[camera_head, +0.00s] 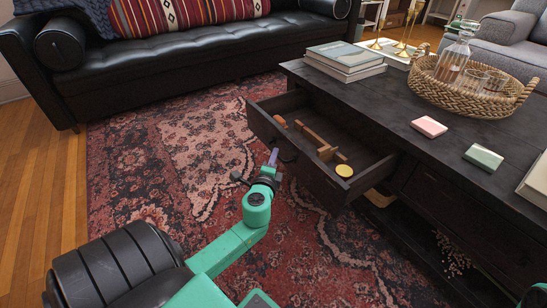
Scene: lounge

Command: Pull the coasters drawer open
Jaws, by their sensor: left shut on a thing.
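The dark wooden drawer (318,183) stands pulled out from the left part of the black coffee table (375,103). Inside it lie a wooden piece with crossbars (314,137), a small orange-brown item (281,121) and a round yellow disc (344,171). My left gripper (274,162), on a green arm from below, is at the drawer's front face, shut on the drawer handle (288,156). The gripper partly hides the handle. My right gripper is not in view.
On the tabletop are stacked books (345,62), a woven tray (470,97) with a glass decanter (455,55), a pink block (429,127) and a green-white block (483,157). A black sofa (190,50) stands behind. Patterned rug (140,165) lies open left of the drawer.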

